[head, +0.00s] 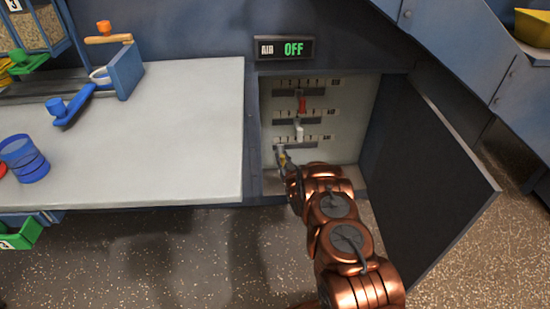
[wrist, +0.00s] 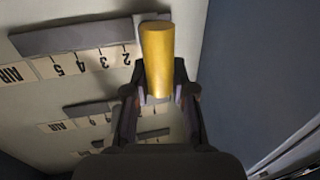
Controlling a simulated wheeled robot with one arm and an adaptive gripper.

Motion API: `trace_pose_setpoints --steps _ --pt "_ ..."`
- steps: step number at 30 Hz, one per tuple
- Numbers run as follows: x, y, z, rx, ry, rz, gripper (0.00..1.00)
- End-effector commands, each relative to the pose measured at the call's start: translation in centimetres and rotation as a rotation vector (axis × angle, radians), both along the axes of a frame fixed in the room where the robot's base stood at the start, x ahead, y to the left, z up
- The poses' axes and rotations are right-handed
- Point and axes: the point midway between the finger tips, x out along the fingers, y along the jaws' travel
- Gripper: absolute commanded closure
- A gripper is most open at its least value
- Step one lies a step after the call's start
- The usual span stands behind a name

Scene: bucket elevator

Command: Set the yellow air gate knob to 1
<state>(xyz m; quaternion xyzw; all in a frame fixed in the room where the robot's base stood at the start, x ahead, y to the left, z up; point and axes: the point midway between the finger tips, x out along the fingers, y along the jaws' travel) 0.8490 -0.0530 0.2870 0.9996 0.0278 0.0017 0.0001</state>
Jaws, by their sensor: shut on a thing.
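The yellow air gate knob (wrist: 157,60) stands between the fingers of my gripper (wrist: 160,92) in the wrist view. The fingers are shut on it. In the head view the knob (head: 282,157) is at the left end of the lowest slot (head: 303,147), largely covered by my gripper (head: 283,163). The wrist view shows the scale upside down: AIR, 5, 4, 3 and 2 (wrist: 125,58) are readable. The knob stands just beyond the 2, at the slot's right end there, and hides the scale behind it.
A white knob (head: 299,130) and a red knob (head: 302,104) sit on the slots above. The open cabinet door (head: 430,190) stands at the right. The grey table (head: 190,130) lies to the left.

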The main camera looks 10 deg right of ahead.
Motion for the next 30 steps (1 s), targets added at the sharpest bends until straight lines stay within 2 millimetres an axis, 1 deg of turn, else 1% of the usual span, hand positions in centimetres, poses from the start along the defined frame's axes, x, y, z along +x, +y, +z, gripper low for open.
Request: trace_pose_setpoints --steps 1,4,12,13,20,30 --pt "-0.08 -0.46 -0.16 0.001 0.004 -0.011 1.00" --pt "-0.11 -0.83 -0.27 0.001 0.005 -0.019 1.00" --pt "-0.12 -0.47 -0.41 0.001 0.007 -0.014 1.00" --pt "-0.11 -0.44 -0.42 0.001 0.008 -0.013 0.73" --pt "-0.17 -0.51 -0.52 0.000 0.010 -0.015 0.49" --pt "-0.23 -0.89 -0.31 0.001 0.006 -0.020 0.49"
